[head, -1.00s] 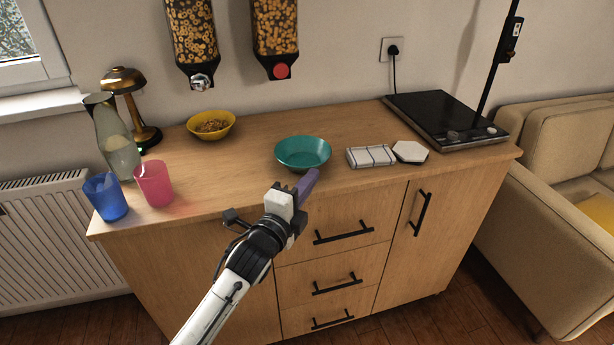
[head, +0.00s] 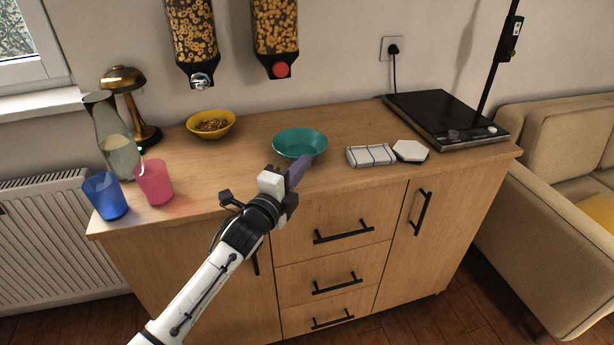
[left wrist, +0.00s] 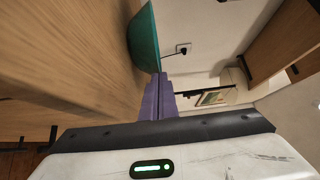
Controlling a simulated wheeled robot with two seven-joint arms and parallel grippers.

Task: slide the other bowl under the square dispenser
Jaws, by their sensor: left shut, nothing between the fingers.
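The teal bowl (head: 300,145) is empty and stands upright on the wooden counter, in front of the wall dispenser with the red knob (head: 281,70). The yellow bowl (head: 211,124) holds cereal and stands below the dispenser with the metal knob (head: 201,80). My left gripper (head: 299,166) is shut and empty, its purple fingers at the near side of the teal bowl. In the left wrist view the teal bowl (left wrist: 145,42) is just beyond the shut fingertips (left wrist: 158,84), seemingly touching them. My right gripper is not in view.
A blue cup (head: 105,196), a pink cup (head: 154,184), a glass carafe (head: 117,145) and a brass lamp (head: 126,82) stand on the left. The counter behind the teal bowl is clear.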

